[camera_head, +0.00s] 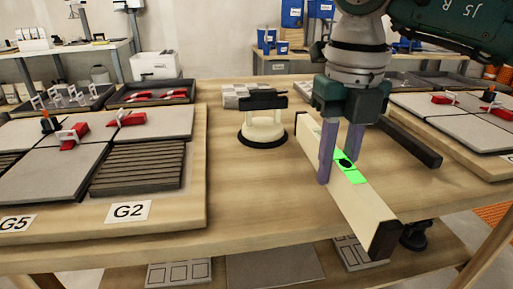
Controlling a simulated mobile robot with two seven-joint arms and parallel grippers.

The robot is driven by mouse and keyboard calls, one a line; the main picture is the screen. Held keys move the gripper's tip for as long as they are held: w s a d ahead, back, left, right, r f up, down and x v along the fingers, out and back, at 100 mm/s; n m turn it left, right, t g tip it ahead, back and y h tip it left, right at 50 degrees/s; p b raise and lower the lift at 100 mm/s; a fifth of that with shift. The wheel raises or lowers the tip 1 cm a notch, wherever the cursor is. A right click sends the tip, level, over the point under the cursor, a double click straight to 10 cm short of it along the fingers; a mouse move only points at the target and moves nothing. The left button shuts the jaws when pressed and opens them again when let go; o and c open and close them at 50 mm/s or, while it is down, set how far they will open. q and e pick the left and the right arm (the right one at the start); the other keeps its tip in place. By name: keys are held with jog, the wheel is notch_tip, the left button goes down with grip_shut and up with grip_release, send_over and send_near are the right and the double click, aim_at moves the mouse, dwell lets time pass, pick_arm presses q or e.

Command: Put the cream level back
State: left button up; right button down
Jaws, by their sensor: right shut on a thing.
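The cream level (369,205) is a long bar with black ends and a bright green middle section with a dark round spot. It points from the middle of the table toward the front right, and its near end overlaps the table's front edge in the view. My right gripper (339,166) comes down from above, its two purple-grey fingers shut on the level at the green section. I cannot tell whether the level touches the table. My left gripper is out of view.
A cream suction lifter with a black handle (262,128) stands left of the level. A dark bar (411,146) lies to the right. Tile boards with red clips stand left (190,215) and right (478,150). Bare table (255,195) lies in front of the lifter.

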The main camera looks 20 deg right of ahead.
notch_tip(320, 180, down, 3)
jog(key=shift+r, duration=0.15)
jog(key=shift+b, duration=0.3)
jog(key=c, duration=0.7)
grip_release()
